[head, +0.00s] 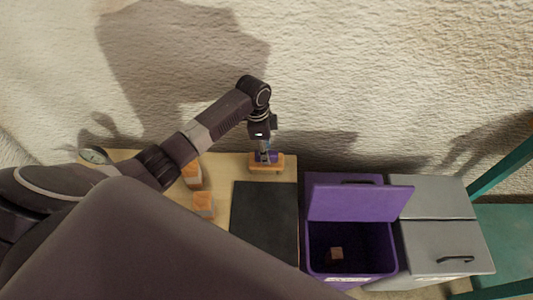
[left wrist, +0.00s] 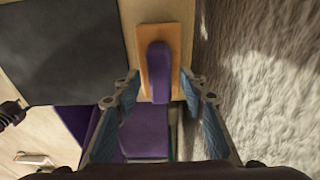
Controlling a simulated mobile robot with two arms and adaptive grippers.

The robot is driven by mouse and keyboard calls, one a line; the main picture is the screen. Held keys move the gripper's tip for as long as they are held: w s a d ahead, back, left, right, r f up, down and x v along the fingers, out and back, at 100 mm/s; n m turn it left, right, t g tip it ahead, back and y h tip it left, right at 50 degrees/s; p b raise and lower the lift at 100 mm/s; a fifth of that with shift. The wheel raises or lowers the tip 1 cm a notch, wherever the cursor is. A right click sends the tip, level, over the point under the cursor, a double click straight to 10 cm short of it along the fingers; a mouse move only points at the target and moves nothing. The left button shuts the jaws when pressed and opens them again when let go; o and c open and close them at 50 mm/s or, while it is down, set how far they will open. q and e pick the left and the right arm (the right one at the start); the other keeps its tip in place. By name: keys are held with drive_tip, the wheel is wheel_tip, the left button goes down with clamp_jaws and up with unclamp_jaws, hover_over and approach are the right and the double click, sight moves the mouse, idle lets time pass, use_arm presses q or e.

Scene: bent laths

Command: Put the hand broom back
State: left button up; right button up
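A flat tan-orange wooden piece with a rounded purple grip lies at the back right corner of the table in the head view (head: 283,167). It may be the hand broom; I see no bristles. In the left wrist view the purple grip (left wrist: 159,65) points toward my gripper, with the wooden piece (left wrist: 171,35) under it. My left gripper (head: 266,155) is right over it in the head view. In the left wrist view my left gripper (left wrist: 160,76) is open, its fingers on either side of the grip's near end with gaps.
The light wooden table (head: 222,168) bears two orange blocks (head: 193,175) (head: 204,206) and a dark mat (head: 264,215). To its right stand an open purple bin (head: 350,236) with a small brown block (head: 336,253) inside, then a closed grey bin (head: 440,240). A rough wall is behind.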

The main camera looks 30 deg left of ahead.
use_arm(q)
wheel_tip(320, 180, up, 10)
drive_tip(key=a, duration=0.1)
drive_tip(key=shift+s, duration=0.25)
drive_tip(key=shift+f, duration=0.1)
